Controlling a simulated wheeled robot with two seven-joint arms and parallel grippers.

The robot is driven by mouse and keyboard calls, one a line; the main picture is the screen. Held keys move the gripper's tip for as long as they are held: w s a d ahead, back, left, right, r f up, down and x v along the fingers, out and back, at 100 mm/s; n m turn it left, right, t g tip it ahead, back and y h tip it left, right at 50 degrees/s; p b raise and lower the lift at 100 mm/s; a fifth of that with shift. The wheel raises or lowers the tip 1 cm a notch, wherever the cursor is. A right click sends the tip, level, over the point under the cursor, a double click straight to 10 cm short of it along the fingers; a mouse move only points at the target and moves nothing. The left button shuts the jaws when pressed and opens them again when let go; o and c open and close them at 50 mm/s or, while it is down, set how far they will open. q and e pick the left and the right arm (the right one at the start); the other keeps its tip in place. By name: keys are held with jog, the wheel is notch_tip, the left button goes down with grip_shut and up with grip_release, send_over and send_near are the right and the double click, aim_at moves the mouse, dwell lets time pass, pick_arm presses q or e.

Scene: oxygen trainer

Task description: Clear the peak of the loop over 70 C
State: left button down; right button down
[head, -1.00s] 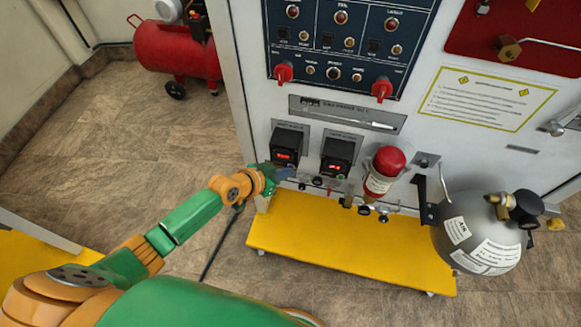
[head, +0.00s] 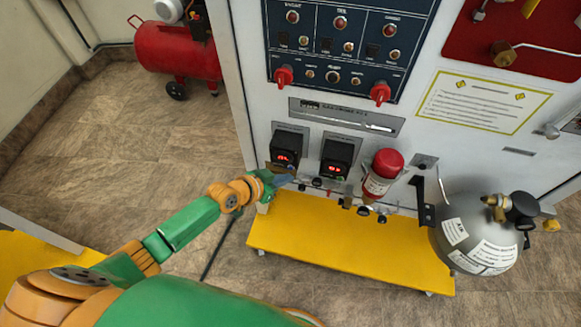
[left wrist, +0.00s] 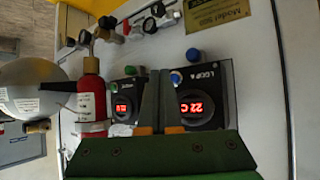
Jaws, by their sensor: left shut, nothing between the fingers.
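Two black loop controllers with red displays are mounted low on the white panel. The left controller (head: 286,150) also shows in the left wrist view (left wrist: 205,105), turned around, with a reading that looks like 22 C. The right controller (head: 336,158) also shows in the left wrist view (left wrist: 122,105); its reading is too small to tell. Blue buttons (left wrist: 193,54) and a green button (left wrist: 130,70) sit by the controllers. My left gripper (head: 284,181) is shut and empty, just in front of the left controller's lower edge. Its fingers (left wrist: 158,88) partly cover the space between the controllers. My right gripper is not seen.
A red cylinder (head: 380,178) and a grey tank (head: 482,235) stand right of the controllers. A row of small valves and gauges (head: 365,210) runs below them. A yellow platform (head: 345,245) lies beneath.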

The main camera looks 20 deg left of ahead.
pick_arm(q)
jog(key=s+p, duration=0.3)
jog(key=s, duration=0.2)
dwell(0.3)
